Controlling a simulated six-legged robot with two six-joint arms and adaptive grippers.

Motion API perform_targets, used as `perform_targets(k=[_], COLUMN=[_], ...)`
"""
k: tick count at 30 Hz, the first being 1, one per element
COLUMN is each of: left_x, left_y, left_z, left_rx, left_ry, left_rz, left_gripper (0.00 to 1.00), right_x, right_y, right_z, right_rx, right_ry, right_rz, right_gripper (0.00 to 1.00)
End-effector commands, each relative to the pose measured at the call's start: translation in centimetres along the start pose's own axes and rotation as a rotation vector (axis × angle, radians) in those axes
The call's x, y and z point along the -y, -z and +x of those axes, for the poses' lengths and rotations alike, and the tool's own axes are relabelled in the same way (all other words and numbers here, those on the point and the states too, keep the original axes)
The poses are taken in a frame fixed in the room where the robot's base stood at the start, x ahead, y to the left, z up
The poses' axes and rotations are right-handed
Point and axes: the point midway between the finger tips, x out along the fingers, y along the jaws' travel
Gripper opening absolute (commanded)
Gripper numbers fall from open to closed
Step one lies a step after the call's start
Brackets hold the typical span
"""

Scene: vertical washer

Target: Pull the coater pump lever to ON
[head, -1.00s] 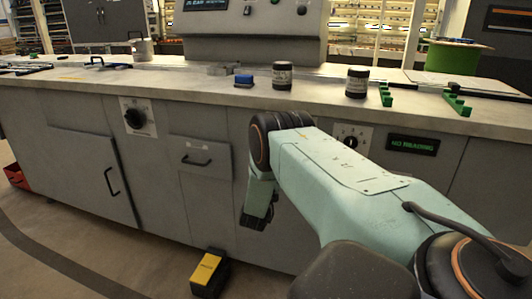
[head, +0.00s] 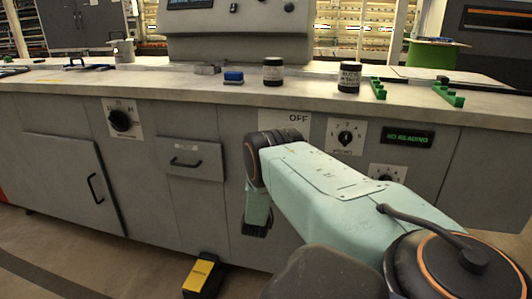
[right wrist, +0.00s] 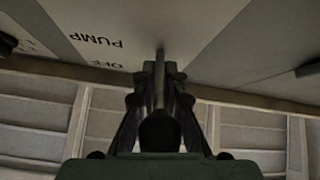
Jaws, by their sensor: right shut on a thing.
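The pump panel is a pale plate (head: 290,117) marked OFF on the grey cabinet front in the head view. My right arm covers its lower part and hides the lever there. In the right wrist view the plate (right wrist: 95,38) appears upside down with the words PUMP and OFF. The thin lever (right wrist: 160,65) stands out beside these words. My right gripper (right wrist: 160,88) is shut on the lever, with a finger on each side. The ON marking is not visible. My left gripper is not in view.
A dial panel (head: 346,136) and a NO READING display (head: 408,137) lie right of the arm. Two dark jars (head: 273,72) (head: 349,77) and a blue block (head: 233,77) stand on the counter above. A yellow-topped pedal (head: 200,274) sits on the floor.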

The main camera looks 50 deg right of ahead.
Motion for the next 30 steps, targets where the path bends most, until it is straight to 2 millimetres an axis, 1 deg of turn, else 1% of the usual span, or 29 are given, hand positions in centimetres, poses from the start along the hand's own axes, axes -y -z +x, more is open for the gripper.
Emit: perform_targets(k=[11, 12, 19, 30], left_x=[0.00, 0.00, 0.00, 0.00], left_y=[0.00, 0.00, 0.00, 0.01], left_z=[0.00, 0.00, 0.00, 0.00], left_rx=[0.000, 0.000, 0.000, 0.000], left_ry=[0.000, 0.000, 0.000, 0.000], left_rz=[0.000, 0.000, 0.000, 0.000], left_gripper=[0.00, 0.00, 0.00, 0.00], right_x=[0.04, 0.05, 0.17, 0.13], right_y=[0.15, 0.15, 0.11, 0.34], right_z=[0.19, 0.20, 0.13, 0.30], right_rx=[-0.005, -0.005, -0.004, -0.003], right_ry=[-0.004, -0.004, -0.003, -0.003], right_rz=[0.002, 0.002, 0.001, 0.000], right_gripper=[0.00, 0.14, 0.33, 0.34])
